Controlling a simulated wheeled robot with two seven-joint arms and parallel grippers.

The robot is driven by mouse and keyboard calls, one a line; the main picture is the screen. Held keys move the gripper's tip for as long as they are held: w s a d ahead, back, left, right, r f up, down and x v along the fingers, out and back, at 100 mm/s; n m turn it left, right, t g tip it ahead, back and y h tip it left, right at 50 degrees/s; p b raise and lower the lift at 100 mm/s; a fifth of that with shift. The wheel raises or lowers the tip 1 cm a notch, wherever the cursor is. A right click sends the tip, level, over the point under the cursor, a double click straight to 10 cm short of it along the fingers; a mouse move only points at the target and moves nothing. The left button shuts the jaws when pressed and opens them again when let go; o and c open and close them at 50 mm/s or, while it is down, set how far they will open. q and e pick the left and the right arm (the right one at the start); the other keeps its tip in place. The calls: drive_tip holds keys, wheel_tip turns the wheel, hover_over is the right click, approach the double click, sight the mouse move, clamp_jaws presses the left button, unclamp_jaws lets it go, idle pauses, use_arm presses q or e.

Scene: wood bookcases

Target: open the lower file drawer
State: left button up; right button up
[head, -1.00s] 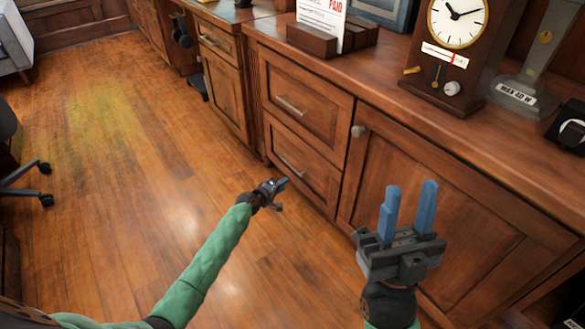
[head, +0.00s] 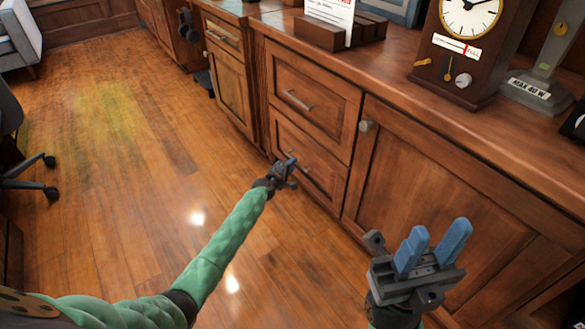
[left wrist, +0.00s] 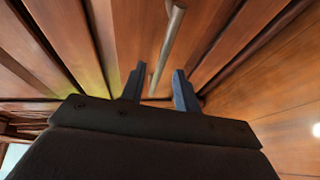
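The lower file drawer (head: 318,163) is a shut wooden front below a similar upper drawer (head: 306,93). Its metal bar handle (head: 304,173) is partly hidden in the head view by my left gripper (head: 290,164), which is right in front of it. In the left wrist view the handle (left wrist: 170,45) runs between the spread fingers of my left gripper (left wrist: 160,85); both fingers look clear of it, and I cannot tell how deep it sits between them. My right gripper (head: 434,240) is open and empty before the cabinet door.
A cabinet door (head: 450,190) with a round knob (head: 367,125) is right of the drawers. The counter above holds a clock (head: 468,20) and a card stand (head: 320,33). An office chair (head: 30,180) stands left; the floor (head: 150,200) between is clear.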

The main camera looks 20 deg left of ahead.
use_arm(q)
drive_tip(key=shift+w+d+f, duration=0.1)
drive_tip(key=shift+w+d, duration=0.05)
drive_tip(key=shift+w, duration=0.4)
drive_tip(key=shift+c, duration=0.4)
clamp_jaws()
drive_tip(key=shift+s, duration=0.1)
